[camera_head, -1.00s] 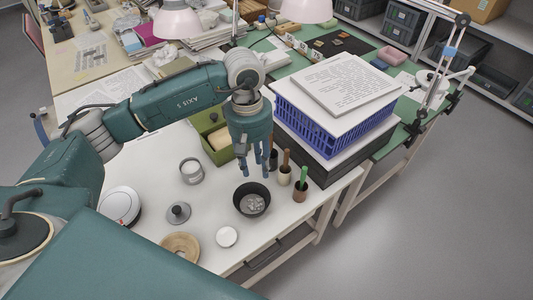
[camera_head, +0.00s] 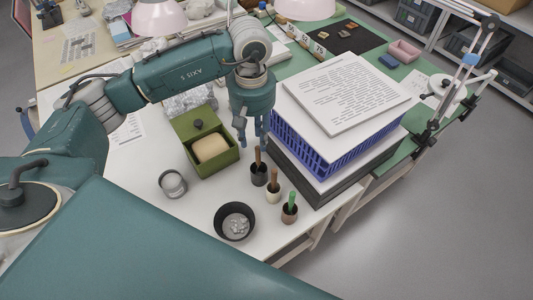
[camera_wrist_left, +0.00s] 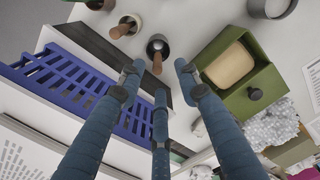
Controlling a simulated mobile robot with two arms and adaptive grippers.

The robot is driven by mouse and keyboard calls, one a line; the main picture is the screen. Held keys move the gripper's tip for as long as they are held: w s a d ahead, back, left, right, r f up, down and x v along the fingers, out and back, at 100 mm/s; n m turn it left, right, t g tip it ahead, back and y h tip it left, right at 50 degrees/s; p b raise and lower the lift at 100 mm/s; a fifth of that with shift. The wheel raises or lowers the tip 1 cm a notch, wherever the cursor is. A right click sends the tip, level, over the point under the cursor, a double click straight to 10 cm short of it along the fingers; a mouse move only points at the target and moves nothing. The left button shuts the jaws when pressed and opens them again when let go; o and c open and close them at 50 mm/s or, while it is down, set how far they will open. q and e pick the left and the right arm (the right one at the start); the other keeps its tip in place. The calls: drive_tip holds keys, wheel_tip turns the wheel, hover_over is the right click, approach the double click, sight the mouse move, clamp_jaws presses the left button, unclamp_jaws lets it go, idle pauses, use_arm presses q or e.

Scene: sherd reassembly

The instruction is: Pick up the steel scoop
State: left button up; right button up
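The likely steel scoop is a dark grey metal cup with a brown handle sticking up (camera_head: 258,174); I cannot tell for certain that it is the scoop. It stands on the white table in front of my left gripper (camera_head: 253,141). In the left wrist view the same grey cup (camera_wrist_left: 153,42) lies ahead, between the spread fingertips of my left gripper (camera_wrist_left: 158,80). The three fingers are apart and empty, and do not visibly touch it. My right gripper is not in view.
A cream cup with a brown handle (camera_head: 273,193) and a copper one with a green handle (camera_head: 290,212) stand close by. A green box (camera_head: 225,160) is left, a blue crate (camera_head: 300,125) right. A dark bowl (camera_head: 219,229) and a grey ring (camera_head: 172,185) stand in front.

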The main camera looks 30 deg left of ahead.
sight(256, 149)
use_arm(q)
drive_tip(key=shift+w+f+p, duration=0.15)
drive_tip(key=shift+f+p, duration=0.15)
drive_tip(key=shift+f, duration=0.5)
wheel_tip(256, 149, down, 4)
drive_tip(key=shift+f+p, duration=0.15)
drive_tip(key=shift+p, duration=0.65)
drive_tip(key=f, duration=0.1)
drive_tip(key=f+p, duration=0.2)
drive_tip(key=f, duration=0.1)
drive_tip(key=shift+w+d+f, duration=0.1)
drive_tip(key=shift+w, duration=0.15)
drive_tip(key=shift+f, duration=0.2)
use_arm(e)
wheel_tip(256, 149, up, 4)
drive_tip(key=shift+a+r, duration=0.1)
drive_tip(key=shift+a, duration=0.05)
use_arm(q)
clamp_jaws()
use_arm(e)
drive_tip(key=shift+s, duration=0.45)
